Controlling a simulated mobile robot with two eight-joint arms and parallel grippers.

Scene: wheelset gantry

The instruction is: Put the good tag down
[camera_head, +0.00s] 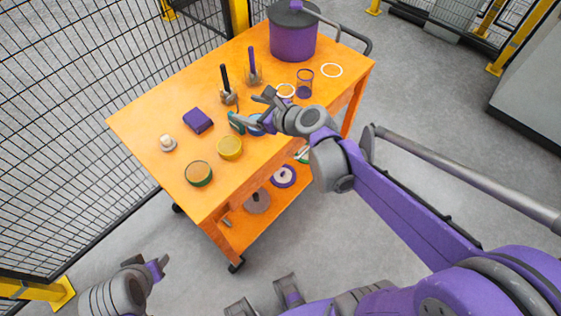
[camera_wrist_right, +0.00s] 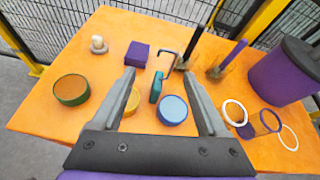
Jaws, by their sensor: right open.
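A small teal tag with a thin grey hook (camera_wrist_right: 156,88) is in the right wrist view, between the fingers of my right gripper (camera_wrist_right: 158,72). I take it for the good tag, but no lettering is readable. It also shows as a teal patch in the head view (camera_head: 236,123), partly hidden by the gripper. My right gripper (camera_head: 250,108) is open over the orange table (camera_head: 140,122), its fingers apart on either side of the tag. I cannot tell whether the tag touches the table. My left gripper (camera_head: 158,268) is low at the left, away from the table; its jaw state is unclear.
A blue tin (camera_wrist_right: 172,109) and a yellow tin (camera_wrist_right: 132,102) are close to the tag. A purple block (camera_head: 198,120), green tin (camera_head: 199,174), upright handled tools (camera_head: 253,72), rings (camera_head: 332,70) and a purple pot (camera_head: 293,40) share the table. Mesh fencing stands behind.

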